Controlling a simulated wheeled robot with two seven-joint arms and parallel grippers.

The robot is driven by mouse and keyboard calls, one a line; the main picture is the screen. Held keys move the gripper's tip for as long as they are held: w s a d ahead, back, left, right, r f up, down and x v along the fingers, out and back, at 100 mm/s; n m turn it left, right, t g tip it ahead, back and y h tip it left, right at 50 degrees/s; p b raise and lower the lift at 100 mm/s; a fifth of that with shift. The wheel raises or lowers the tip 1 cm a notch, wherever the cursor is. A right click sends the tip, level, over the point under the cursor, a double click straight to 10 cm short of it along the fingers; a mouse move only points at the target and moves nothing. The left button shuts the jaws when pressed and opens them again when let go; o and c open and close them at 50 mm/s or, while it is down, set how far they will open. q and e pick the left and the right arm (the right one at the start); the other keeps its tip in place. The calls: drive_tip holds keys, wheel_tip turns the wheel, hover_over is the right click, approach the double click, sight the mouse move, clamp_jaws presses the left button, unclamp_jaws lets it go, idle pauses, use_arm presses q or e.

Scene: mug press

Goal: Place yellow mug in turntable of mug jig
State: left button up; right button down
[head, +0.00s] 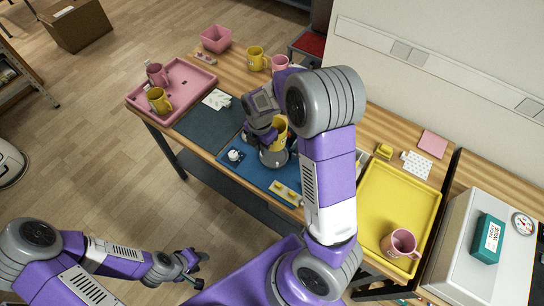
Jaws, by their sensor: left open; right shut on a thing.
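The yellow mug (281,131) is partly hidden behind my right gripper (265,139), which is shut on it. The mug is over the round grey turntable (273,160) of the mug jig, on a blue base (255,173). I cannot tell whether the mug touches the turntable. My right arm covers part of the jig's right side. My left gripper (192,272) is open and empty, low at the front, away from the table.
A pink tray (187,110) at the left holds a pink mug (157,75) and another yellow mug (159,101). More mugs stand at the back. A yellow tray (391,215) at the right holds a pink mug (399,244). A white knob (235,155) sits left of the turntable.

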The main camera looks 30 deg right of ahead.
wheel_tip(320, 180, down, 9)
drive_tip(key=shift+f+b, duration=0.15)
drive_tip(key=shift+b, duration=0.55)
drive_tip(key=shift+f, duration=0.2)
drive_tip(key=shift+f, duration=0.2)
drive_tip(key=c, duration=1.1)
unclamp_jaws()
drive_tip(key=shift+r, duration=0.1)
drive_tip(key=shift+r, duration=0.1)
